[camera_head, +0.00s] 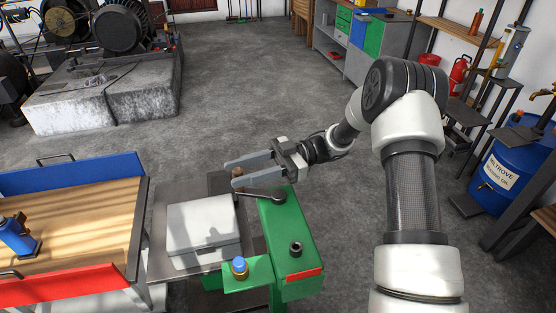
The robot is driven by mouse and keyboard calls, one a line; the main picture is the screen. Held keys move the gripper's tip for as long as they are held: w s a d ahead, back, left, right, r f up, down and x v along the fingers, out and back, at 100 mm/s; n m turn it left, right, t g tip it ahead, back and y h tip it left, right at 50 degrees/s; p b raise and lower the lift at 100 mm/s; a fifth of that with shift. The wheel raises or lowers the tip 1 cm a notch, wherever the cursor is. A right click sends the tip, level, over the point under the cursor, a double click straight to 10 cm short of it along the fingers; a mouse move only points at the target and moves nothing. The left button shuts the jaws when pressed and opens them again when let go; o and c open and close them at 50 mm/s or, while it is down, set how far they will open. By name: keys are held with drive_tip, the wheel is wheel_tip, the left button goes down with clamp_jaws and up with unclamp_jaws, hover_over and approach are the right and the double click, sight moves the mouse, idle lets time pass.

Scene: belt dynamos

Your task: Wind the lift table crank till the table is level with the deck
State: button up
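The lift table (158,262) is a grey metal plate bearing a pale grey box (204,228). A green housing (283,240) stands at its right. The dark crank arm (264,197) lies on top of the housing and points left, with a small brown grip (238,171) at its end. My gripper (236,173) reaches in from the right with its fingers apart. The grip shows between the fingertips; I cannot tell whether they touch it. The wooden deck (85,225) is at the left. The plate looks lower than the deck, by how much is unclear.
The deck has a blue side wall (70,174), a red front wall (60,288) and a blue device (18,236) on it. A blue-capped brass fitting (239,267) sits on a green bracket. A blue drum (510,170) stands at the right.

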drive_tip(key=v, duration=1.4)
drive_tip(key=shift+d, duration=0.4)
